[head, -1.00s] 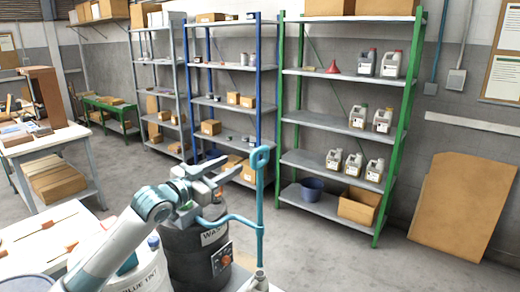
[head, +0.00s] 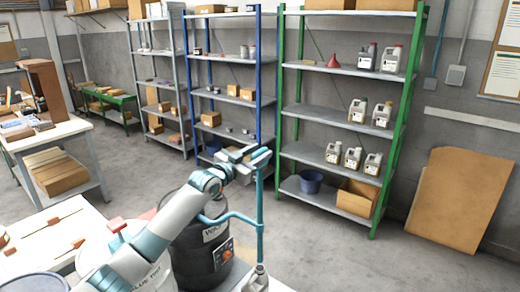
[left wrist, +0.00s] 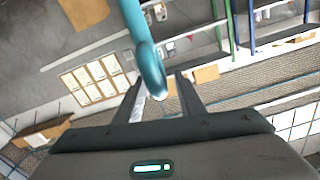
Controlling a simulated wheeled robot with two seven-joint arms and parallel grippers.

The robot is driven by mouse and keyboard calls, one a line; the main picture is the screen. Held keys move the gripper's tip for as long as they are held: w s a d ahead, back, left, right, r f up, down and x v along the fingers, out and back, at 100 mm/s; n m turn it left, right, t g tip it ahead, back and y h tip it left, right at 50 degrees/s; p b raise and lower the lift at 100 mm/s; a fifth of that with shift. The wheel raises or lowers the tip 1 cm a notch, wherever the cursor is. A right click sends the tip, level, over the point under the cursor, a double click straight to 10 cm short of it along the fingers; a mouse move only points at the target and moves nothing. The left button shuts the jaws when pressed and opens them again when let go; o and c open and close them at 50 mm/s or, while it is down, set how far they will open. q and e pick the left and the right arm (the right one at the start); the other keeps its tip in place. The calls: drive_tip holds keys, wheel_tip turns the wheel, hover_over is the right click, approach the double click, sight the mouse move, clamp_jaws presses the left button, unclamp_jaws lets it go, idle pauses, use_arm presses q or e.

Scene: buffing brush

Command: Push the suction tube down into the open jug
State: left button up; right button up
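The teal suction tube (head: 260,205) stands upright, with a side branch curving left toward the black drum. Its lower end meets the neck of a pale jug (head: 257,279) at the bottom edge; how deep it sits I cannot tell. My left gripper (head: 262,156) is at the tube's top and largely hides the loop handle there. In the left wrist view, the teal handle (left wrist: 150,72) lies between the two spread fingers (left wrist: 160,82), with a gap beside the right finger. My right gripper is not in view.
A black waste drum (head: 205,262) stands just left of the tube, under my left arm. A white table (head: 45,235) is at left. Behind are a blue-post shelf and a green-post shelf (head: 335,128) with several jugs.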

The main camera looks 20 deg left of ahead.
sight(258, 213)
use_arm(q)
drive_tip(key=shift+w+d, duration=0.15)
drive_tip(key=shift+w, duration=0.2)
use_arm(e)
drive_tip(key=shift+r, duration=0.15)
